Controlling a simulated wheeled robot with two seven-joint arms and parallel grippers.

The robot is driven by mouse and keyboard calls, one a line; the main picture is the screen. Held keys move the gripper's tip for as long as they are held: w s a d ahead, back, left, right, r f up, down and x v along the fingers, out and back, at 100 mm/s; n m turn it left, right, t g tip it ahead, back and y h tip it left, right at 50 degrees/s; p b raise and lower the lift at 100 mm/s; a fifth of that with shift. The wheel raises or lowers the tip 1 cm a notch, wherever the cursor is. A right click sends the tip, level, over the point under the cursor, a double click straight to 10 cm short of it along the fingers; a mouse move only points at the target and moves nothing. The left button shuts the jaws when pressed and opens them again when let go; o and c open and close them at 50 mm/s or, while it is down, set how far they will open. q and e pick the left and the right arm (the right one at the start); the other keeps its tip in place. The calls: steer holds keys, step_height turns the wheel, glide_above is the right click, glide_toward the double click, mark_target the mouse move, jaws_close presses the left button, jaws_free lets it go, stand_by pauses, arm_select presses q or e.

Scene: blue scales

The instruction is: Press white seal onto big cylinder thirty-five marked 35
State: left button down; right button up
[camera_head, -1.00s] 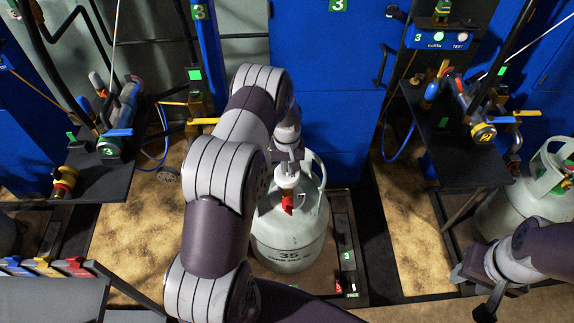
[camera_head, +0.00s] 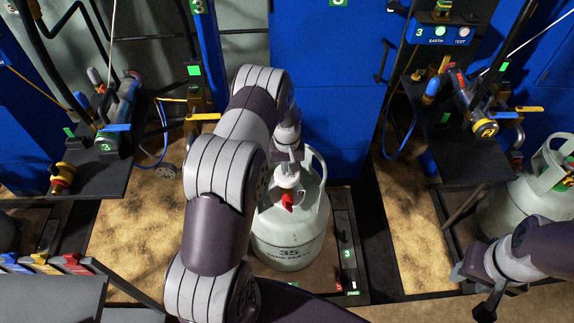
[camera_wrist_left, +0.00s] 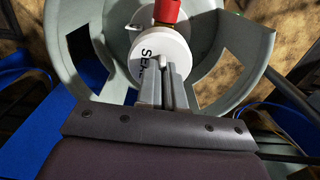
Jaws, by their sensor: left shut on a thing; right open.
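The big grey cylinder marked 35 (camera_head: 291,240) stands upright on a dark platform in the middle of the head view. Its collar (camera_wrist_left: 82,50) surrounds the valve in the left wrist view. A white seal (camera_wrist_left: 157,60) with black letters sits at the valve, beside a red part (camera_wrist_left: 167,10). My left gripper (camera_wrist_left: 165,68) is shut on the white seal inside the collar. In the head view my left arm hides part of the cylinder's left side. My right gripper (camera_head: 470,290) is open and empty at the lower right. Whether the seal is fully seated is hidden.
Another grey cylinder (camera_head: 510,210) stands at the right, behind my right arm. Black shelves with hoses and fittings stand left (camera_head: 95,175) and right (camera_head: 460,160). A blue cabinet (camera_head: 330,120) is behind the cylinder. Coloured-handled tools (camera_head: 40,265) lie at the lower left.

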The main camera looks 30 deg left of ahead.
arm_select(q)
steer(key=shift+f+b, duration=0.35)
steer(key=shift+f, duration=0.25)
steer(key=c, duration=1.2)
jaws_free()
